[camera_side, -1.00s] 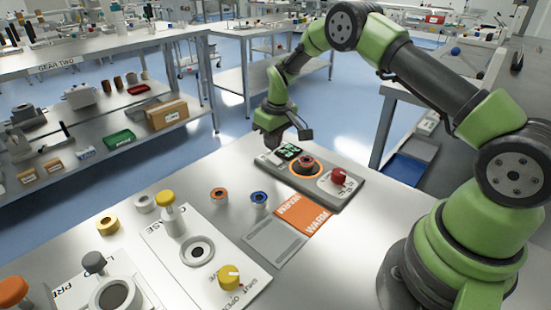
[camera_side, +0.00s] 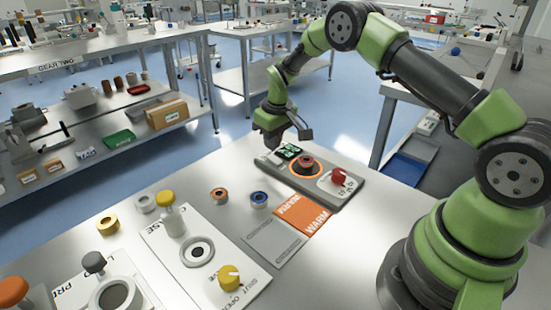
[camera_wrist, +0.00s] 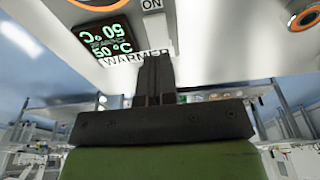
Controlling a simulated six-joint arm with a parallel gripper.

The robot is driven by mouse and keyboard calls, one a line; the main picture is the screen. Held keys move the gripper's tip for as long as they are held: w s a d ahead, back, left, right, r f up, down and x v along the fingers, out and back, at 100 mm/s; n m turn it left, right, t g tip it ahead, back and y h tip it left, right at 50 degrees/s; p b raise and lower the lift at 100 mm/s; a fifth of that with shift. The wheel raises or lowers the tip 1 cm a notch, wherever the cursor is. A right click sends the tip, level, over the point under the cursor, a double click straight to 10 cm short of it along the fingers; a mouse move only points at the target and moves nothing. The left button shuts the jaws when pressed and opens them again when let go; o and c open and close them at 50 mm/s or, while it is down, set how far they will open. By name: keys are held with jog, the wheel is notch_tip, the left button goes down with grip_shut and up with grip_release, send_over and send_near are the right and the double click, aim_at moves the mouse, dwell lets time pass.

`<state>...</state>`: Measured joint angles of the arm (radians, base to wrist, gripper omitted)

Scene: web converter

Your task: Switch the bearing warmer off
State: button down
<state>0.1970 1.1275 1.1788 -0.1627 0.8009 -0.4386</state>
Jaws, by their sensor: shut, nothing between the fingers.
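The bearing warmer (camera_side: 325,201) is a grey slab at the table's far edge. It has a green-lit display (camera_side: 289,151), an orange-ringed heating plate and a red knob (camera_side: 338,177). A dark ring with a reddish face (camera_side: 303,162) sits on the plate. In the wrist view the display (camera_wrist: 105,40) reads 50 °C, with WARMER and ON labels beside it. A pale raised piece (camera_wrist: 158,32) shows near the ON label; its switch position is unclear. My gripper (camera_side: 272,146) is shut and empty at the warmer's display end. Its fingers (camera_wrist: 155,62) reach toward the labels; contact is unclear.
An orange WARM card (camera_side: 302,214) and a grey card (camera_side: 273,244) lie in front of the warmer. Red-faced (camera_side: 219,195) and blue-faced (camera_side: 259,200) rings stand left of it. A panel with a yellow knob (camera_side: 229,277) and yellow-topped post (camera_side: 166,198) is nearer.

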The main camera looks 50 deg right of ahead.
aim_at(272, 157)
jog(key=shift+f, duration=1.5)
dwell(0.8)
jog(key=shift+r, duration=3.55)
